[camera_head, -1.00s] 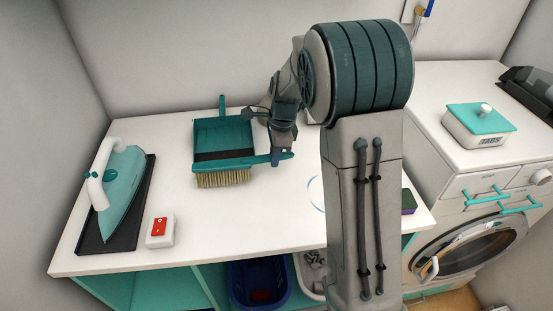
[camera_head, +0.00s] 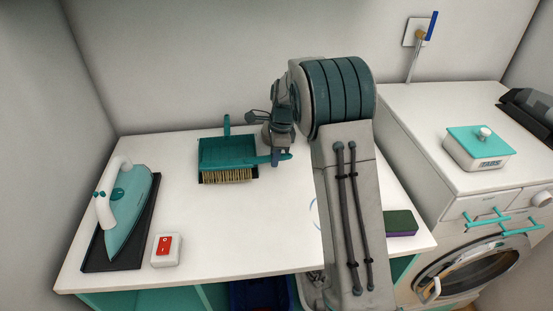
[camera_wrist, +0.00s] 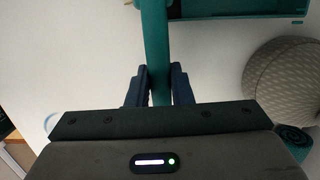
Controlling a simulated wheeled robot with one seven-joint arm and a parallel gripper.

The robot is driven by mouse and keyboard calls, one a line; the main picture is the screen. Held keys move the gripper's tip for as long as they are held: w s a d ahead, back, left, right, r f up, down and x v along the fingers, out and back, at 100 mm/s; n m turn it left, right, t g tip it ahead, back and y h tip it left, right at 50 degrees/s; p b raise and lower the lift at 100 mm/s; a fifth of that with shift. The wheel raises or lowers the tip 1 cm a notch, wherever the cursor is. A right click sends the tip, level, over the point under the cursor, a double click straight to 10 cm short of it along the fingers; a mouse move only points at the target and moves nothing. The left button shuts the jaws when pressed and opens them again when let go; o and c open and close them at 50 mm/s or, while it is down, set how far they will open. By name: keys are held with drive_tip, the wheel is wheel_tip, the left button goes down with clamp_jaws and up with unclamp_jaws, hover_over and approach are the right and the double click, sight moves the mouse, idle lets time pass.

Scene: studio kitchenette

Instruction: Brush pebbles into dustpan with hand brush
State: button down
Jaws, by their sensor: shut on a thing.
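The hand brush (camera_head: 228,177) has a teal handle and pale bristles. It is at the near side of the teal dustpan (camera_head: 226,142), overlapping it in the head view; I cannot tell whether they touch. My gripper (camera_head: 279,157) is shut on the brush handle, to the right of the bristles. In the wrist view the teal handle (camera_wrist: 154,45) runs between the two fingers of my gripper (camera_wrist: 160,80). Part of a teal shape shows at that view's upper right. I cannot make out pebbles; the brush and pan hide that spot.
A teal iron (camera_head: 128,210) on a dark rest and a red switch box (camera_head: 166,250) stand at the left. A sponge (camera_head: 400,222) lies at the right edge of the white counter (camera_head: 240,235). A ribbed pale round thing (camera_wrist: 292,85) is close by in the wrist view. The counter's middle is clear.

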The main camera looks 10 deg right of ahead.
drive_tip(key=shift+w+r, duration=0.1)
drive_tip(key=shift+w, duration=0.65)
drive_tip(key=s+r+p, duration=0.4)
drive_tip(key=s+r, duration=0.2)
drive_tip(key=r, duration=0.1)
drive_tip(key=shift+r, duration=0.35)
drive_tip(key=shift+a, duration=0.1)
idle(0.8)
